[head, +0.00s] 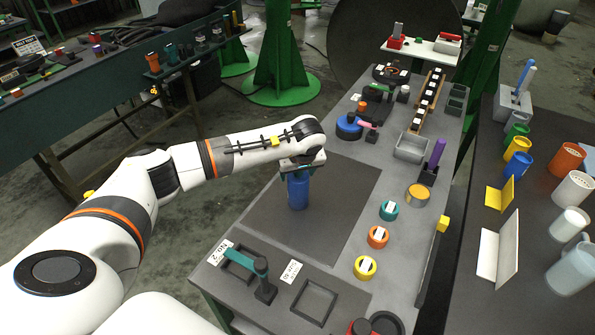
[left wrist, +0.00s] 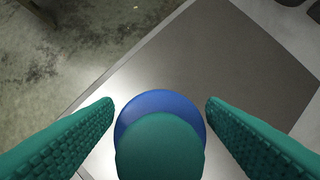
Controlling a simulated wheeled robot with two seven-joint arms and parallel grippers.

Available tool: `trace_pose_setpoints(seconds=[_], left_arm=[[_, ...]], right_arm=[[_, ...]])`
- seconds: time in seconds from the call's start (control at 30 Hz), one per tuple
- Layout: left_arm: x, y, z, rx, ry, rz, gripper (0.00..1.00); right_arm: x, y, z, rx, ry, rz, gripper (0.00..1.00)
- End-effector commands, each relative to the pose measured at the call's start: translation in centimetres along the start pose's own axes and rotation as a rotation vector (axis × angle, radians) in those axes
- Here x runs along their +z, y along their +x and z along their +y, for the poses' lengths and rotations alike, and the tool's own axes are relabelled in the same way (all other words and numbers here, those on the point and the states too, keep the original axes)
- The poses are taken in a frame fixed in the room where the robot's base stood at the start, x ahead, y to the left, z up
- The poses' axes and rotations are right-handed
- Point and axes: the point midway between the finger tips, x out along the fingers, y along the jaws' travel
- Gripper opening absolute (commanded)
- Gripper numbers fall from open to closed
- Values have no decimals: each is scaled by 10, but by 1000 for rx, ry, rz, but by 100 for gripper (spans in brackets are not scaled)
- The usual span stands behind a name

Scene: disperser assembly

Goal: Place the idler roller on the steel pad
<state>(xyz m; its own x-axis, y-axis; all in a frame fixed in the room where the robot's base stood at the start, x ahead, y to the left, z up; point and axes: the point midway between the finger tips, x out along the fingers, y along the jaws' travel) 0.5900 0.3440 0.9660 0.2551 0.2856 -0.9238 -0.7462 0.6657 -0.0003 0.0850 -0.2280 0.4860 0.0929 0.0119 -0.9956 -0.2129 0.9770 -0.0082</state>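A blue cylinder (head: 298,191), which I take to be the idler roller, is upright under my left gripper (head: 299,166) in the head view. In the left wrist view the roller shows end-on as a blue disc (left wrist: 160,103) with a smaller teal disc (left wrist: 160,148) in front. A large dark flat pad (head: 335,200) covers the middle of the table below. I cannot tell whether the roller touches it. My right gripper is not in view.
Small teal (head: 389,211), orange (head: 378,237) and yellow (head: 365,267) cylinders line the pad's right side. A teal-handled tool (head: 258,266) and a square frame (head: 315,301) lie at the front. A grey bin (head: 411,148) stands behind. Much of the pad is bare.

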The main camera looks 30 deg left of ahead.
Motion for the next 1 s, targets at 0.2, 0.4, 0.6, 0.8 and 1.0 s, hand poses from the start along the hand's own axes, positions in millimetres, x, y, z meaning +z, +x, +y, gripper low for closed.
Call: trace_pose_setpoints(seconds=[0.2, 0.4, 0.6, 0.8, 1.0], left_arm=[[0, 0, 0, 0, 0, 0, 75], [2, -5, 0, -1, 0, 0, 75], [1, -35, -1, -5, 3, -4, 75], [1, -80, -2, -6, 1, -3, 75], [1, -111, -1, -3, 1, -2, 75]], right_arm=[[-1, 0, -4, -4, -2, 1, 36], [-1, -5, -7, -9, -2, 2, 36], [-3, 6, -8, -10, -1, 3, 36], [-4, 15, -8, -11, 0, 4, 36], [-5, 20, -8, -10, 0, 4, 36]])
